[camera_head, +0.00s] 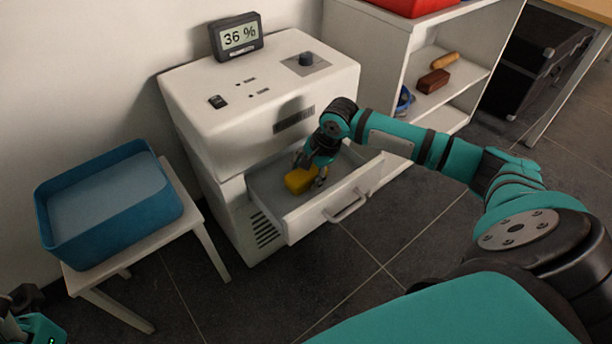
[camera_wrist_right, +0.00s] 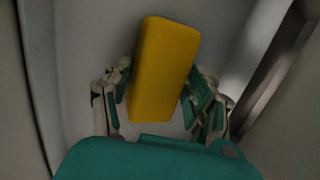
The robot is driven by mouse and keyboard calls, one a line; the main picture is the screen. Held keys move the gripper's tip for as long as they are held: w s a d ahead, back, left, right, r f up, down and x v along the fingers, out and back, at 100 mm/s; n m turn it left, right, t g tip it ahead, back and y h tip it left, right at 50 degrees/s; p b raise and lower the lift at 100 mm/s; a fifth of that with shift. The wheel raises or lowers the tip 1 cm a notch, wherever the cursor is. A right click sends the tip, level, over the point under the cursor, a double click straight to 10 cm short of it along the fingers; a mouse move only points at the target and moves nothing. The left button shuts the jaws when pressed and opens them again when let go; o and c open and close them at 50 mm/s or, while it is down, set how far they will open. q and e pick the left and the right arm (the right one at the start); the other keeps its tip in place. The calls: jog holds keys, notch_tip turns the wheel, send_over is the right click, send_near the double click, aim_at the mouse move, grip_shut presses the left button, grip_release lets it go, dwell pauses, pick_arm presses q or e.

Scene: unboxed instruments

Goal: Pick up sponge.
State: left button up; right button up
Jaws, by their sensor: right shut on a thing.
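A yellow sponge (camera_head: 299,181) is in the open drawer (camera_head: 318,214) of the white machine. My right gripper (camera_head: 309,175) reaches down into the drawer from above and is shut on the sponge. In the right wrist view the sponge (camera_wrist_right: 163,68) stands between the two fingers of the gripper (camera_wrist_right: 160,108), tilted a little. I cannot tell whether the sponge still touches the drawer floor. A part of my left gripper (camera_head: 22,310) shows at the lower left corner of the head view, far from the sponge; its fingers are not clear.
The white machine (camera_head: 207,97) carries a display (camera_head: 237,37) reading 36 %. A blue bin (camera_head: 112,198) stands on a small white table (camera_head: 190,216) at left. A white shelf (camera_head: 455,84) at right holds a brown block (camera_head: 433,81) and other items. The dark tiled floor in front is clear.

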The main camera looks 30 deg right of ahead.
jog(key=shift+c, duration=1.2)
